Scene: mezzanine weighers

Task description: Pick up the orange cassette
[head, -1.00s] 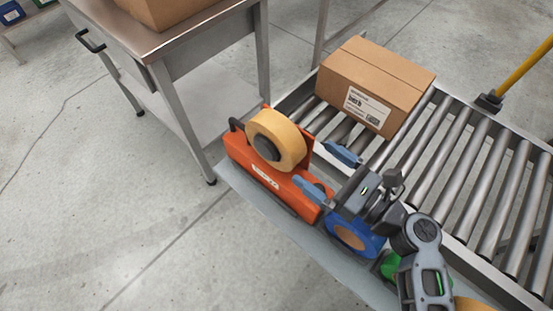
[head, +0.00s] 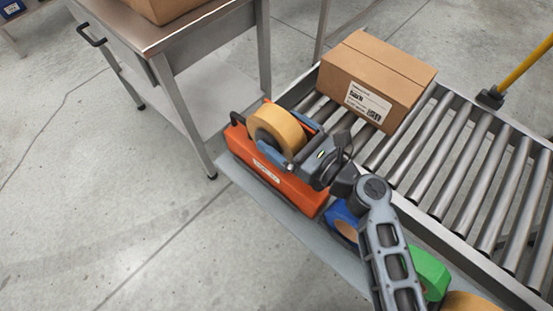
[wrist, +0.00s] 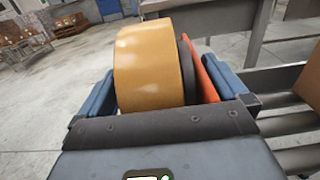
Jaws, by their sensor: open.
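The orange cassette (head: 285,186), an orange tape holder with a tan tape roll (head: 272,135) at its far end, sits on the grey ledge (head: 262,200) beside the conveyor. My gripper (head: 285,136) is open, with its blue fingers on either side of the tape roll. In the wrist view, the roll stands between the fingers of my gripper (wrist: 158,78), closer to the left one. A thin orange part of the cassette (wrist: 209,78) shows right of the roll. My wrist hides part of the cassette.
A blue tape roll (head: 342,220), a green one (head: 430,272) and a yellow one (head: 468,302) lie along the ledge beside my arm. A cardboard box (head: 375,75) rests on the roller conveyor (head: 480,165). A steel table (head: 190,35) stands at upper left.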

